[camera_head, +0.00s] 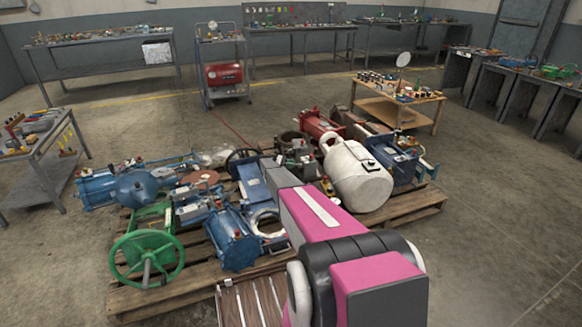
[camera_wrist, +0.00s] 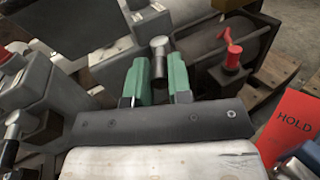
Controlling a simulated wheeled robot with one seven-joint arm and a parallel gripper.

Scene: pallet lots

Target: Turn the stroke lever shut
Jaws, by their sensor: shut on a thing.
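In the wrist view, my gripper (camera_wrist: 158,78) has two green fingers closed around a short lever with a metal cylindrical end (camera_wrist: 159,46). This looks like the stroke lever. The lever's end sticks up between the fingers; its lower part is hidden by the fingers and the dark gripper body. A grey block-like housing lies around and behind it. In the head view, my pink and grey arm reaches over the pallet (camera_head: 165,292), and the gripper and lever cannot be made out.
Beside the gripper stand a red-knobbed lever (camera_wrist: 231,50) and a red HOLD card (camera_wrist: 292,122). Another metal lever (camera_wrist: 14,124) is at left. The pallet is crowded with blue valves, a green handwheel (camera_head: 147,259) and a white tank (camera_head: 356,175). Floor at right is clear.

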